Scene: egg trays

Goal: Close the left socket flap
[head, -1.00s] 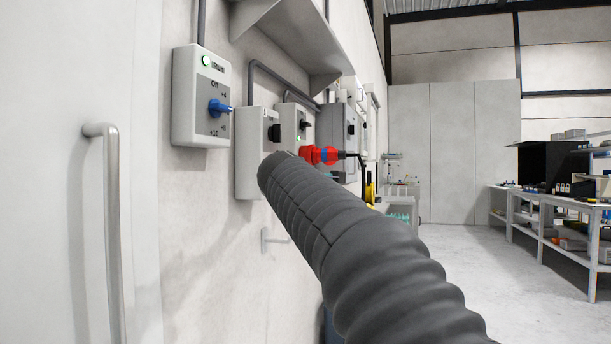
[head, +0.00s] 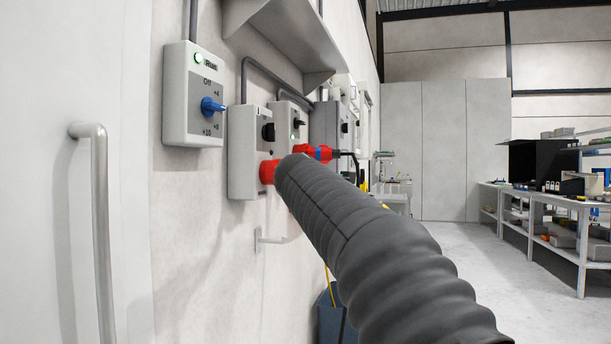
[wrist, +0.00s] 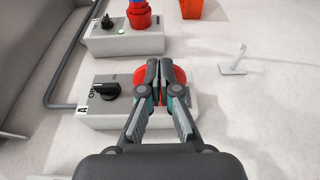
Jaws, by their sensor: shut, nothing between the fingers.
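The left socket box (head: 243,150) is light grey with a black knob, mounted on the wall. Its red socket part (head: 268,171) shows beside my dark ribbed arm in the head view. In the wrist view the same box (wrist: 97,118) lies under my fingers, and the red round flap (wrist: 178,76) shows on both sides of them. My gripper (wrist: 165,66) is shut and empty, its tips over the red part. I cannot tell whether they touch it, or how far the flap stands open. My arm hides the gripper in the head view.
The neighbouring socket box (wrist: 122,40) holds a red and blue plug (head: 318,152) with a black cable. A control box with a blue knob (head: 211,106) hangs at left, near a door handle (head: 98,230). A shelf (head: 280,40) juts out above.

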